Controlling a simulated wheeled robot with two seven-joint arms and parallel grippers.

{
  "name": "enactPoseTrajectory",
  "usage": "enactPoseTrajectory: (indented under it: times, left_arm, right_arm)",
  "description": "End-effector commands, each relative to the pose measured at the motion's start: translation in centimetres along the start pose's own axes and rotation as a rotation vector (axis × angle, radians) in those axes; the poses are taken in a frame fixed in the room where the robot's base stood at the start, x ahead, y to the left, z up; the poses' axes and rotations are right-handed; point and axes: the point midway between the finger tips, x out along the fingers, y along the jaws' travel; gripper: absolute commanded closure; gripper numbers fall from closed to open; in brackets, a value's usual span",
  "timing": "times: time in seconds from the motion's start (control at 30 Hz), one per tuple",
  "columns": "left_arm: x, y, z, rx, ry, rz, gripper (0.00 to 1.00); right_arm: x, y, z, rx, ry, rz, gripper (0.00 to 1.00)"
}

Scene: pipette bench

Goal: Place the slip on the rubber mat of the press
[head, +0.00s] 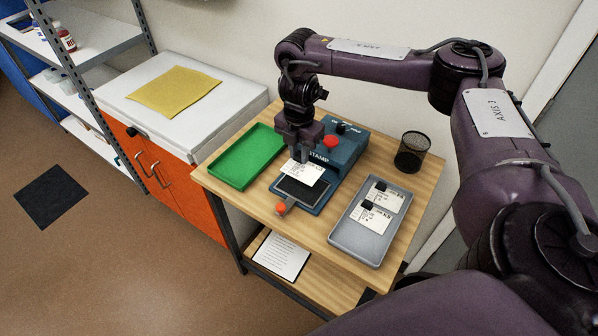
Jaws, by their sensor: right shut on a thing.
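My right gripper (302,157) is shut on a white printed slip (303,172). It holds the slip over the blue stamp press (343,156), above the back part of the dark rubber mat (302,190). The slip hides part of the mat, and I cannot tell whether it touches it. The press has a red knob (331,142) on top and an orange-red knob (281,208) at its front. My left gripper is not in view.
A green tray (213,176) is left of the press. A grey tray (344,241) with more slips and black clips is at the right. A black mesh cup (411,152) stands at the back right. A white cabinet with a yellow cloth (174,91) is to the left.

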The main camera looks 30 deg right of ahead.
Motion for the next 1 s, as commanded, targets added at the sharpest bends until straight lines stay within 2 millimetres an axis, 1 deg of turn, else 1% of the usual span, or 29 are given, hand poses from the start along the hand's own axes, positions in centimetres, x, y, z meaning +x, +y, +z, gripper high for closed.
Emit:
enactPoseTrajectory:
  times: [0.07, 0.27, 0.4, 0.5, 0.93, 0.97, 1.0]
  left_arm:
    - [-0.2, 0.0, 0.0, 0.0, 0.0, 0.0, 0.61]
    - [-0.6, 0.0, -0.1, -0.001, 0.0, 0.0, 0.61]
    - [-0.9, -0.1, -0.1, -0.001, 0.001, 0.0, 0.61]
    - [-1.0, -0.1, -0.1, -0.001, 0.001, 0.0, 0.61]
    - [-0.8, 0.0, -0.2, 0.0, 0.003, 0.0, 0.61]
    - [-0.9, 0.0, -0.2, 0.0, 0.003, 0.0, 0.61]
    - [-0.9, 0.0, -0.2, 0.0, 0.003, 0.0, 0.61]
  right_arm:
    - [1.1, 0.0, 0.0, 0.0, 0.0, 0.0, 1.0]
    - [2.7, 0.0, 0.0, 0.001, -0.001, 0.0, 1.0]
    - [4.9, 0.0, -0.1, 0.0, 0.0, -0.001, 1.0]
    - [6.0, 0.1, 0.0, 0.001, 0.0, 0.001, 1.0]
    - [6.8, 0.1, 0.0, 0.0, 0.0, 0.003, 1.0]
    - [6.7, 0.1, 0.0, 0.0, -0.001, 0.003, 0.77]
    - [6.7, 0.1, 0.0, 0.0, -0.001, 0.003, 0.72]
